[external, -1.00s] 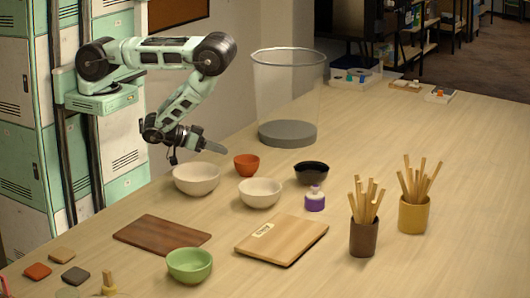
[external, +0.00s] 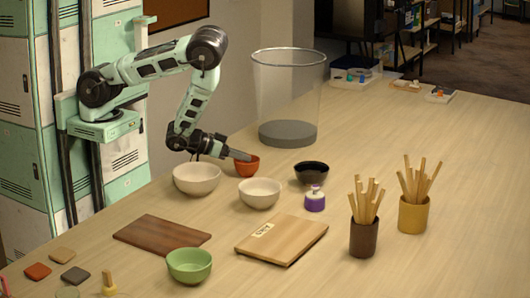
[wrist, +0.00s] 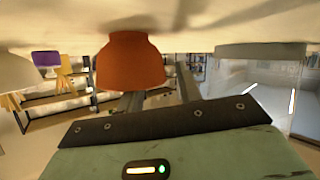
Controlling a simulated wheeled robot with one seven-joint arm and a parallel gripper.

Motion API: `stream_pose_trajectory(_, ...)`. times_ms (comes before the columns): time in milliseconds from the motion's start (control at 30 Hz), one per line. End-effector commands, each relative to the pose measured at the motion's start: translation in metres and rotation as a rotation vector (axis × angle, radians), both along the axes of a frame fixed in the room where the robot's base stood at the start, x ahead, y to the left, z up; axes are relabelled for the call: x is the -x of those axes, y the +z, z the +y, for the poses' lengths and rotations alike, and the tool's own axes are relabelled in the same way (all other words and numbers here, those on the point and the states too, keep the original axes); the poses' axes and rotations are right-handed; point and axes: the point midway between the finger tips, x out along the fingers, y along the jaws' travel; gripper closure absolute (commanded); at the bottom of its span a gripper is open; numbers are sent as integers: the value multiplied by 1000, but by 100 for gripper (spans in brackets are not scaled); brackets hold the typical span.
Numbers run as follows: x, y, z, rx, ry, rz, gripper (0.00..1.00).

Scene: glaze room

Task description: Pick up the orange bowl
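The orange bowl (external: 249,168) stands upright on the table, just behind the two cream bowls. My gripper (external: 240,155) reaches over the left part of its rim. In the wrist view, which is upside down, the orange bowl (wrist: 130,62) is close in front of my open gripper (wrist: 160,88). One finger meets the bowl at its rim, its tip hidden by the bowl. The other finger is outside, to the right of the bowl. The bowl is not gripped.
A cream bowl (external: 197,179) stands below my wrist, another (external: 259,193) in front of the orange bowl. A black bowl (external: 311,173) and a purple-white bottle (external: 315,200) are to the right. A large clear bin (external: 287,95) stands behind.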

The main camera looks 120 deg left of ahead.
Motion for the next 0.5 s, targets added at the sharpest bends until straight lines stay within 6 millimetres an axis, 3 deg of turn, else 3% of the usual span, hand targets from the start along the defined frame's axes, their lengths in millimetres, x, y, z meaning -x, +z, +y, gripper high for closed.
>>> stream_pose_trajectory(233,-1,0,1,0,0,0,65)
stream_pose_trajectory(367,-1,0,1,1,0,1,98)
stream_pose_trajectory(500,-1,0,1,0,0,0,100)
